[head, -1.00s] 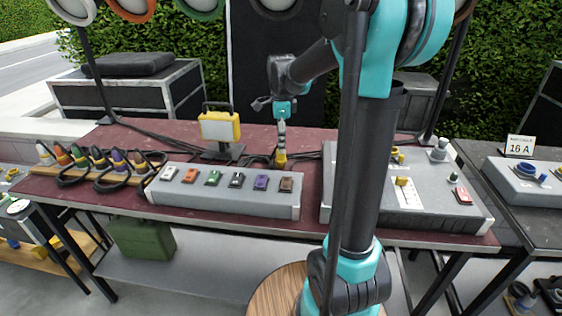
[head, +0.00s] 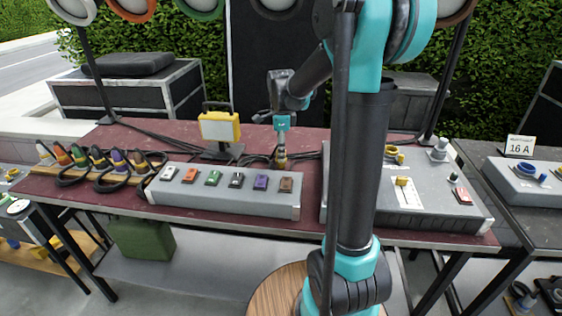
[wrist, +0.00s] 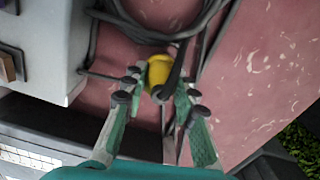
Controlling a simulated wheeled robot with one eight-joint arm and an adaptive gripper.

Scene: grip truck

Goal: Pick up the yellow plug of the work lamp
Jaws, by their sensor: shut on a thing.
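The yellow plug (wrist: 158,72) is between the fingers of my gripper (wrist: 157,92) in the wrist view. The fingers are closed in on it from both sides, and part of it is hidden by a dark piece in front. In the head view my gripper (head: 281,149) points down, with the plug (head: 281,163) at its fingertips, just behind the grey switch box. I cannot tell whether the plug touches the table. The yellow work lamp (head: 219,128) stands to the left on a dark foot.
The grey switch box (head: 225,199) with several coloured switches is close in front of my gripper. A larger grey panel (head: 440,215) stands to the right. Several coloured plugs (head: 118,160) sit in a rack at left. Dark cables (wrist: 205,35) lie around the plug on the red tabletop (wrist: 262,85).

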